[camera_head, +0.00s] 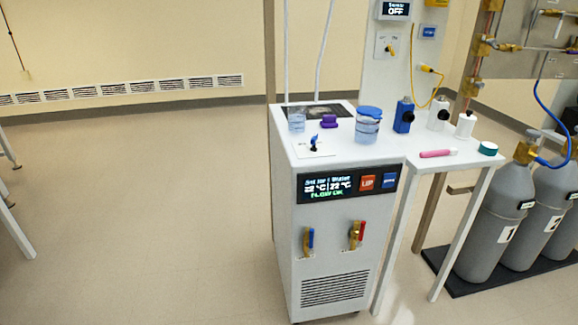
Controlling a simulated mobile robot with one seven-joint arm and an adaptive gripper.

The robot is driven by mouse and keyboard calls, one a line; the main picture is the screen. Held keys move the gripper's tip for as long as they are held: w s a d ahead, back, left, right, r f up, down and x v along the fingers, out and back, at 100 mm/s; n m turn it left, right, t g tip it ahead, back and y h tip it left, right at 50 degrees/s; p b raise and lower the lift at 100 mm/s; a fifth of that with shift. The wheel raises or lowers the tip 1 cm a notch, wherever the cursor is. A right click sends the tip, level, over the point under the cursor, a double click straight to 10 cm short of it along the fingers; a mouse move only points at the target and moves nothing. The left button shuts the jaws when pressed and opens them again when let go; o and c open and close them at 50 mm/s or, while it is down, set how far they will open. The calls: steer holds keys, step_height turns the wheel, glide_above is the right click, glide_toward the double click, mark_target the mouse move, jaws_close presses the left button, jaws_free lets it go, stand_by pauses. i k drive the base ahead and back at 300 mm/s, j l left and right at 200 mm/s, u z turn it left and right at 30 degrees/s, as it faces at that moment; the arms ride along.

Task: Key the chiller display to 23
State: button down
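The chiller (308,230) is a white floor cabinet standing upright near the middle of the view. Its dark front panel carries a lit display (328,187) with two temperature readings above a green line that seems to read "FLOW OK". The right reading looks like 22 °C; the left one is too small to read surely, perhaps also 22. Right of the display are a red-orange key (367,183) marked "UP" and a blue key (390,181) whose label looks like "DOWN". My gripper is not in view.
Blue (311,239) and red (361,231) handled valves stick out of the chiller's front. A blue-lidded jar (368,128) stands on its top. A white side table (455,157) adjoins it on the right, with grey gas cylinders (497,222) beyond. Floor (150,220) to the left is clear.

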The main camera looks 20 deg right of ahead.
mark_target(367, 182)
steer(key=l+z, duration=0.15)
steer(key=l, duration=0.8)
steer(key=l+z, duration=0.1)
steer(key=l, duration=0.85)
steer(key=i+l+z, duration=0.15)
steer(key=l, duration=0.75)
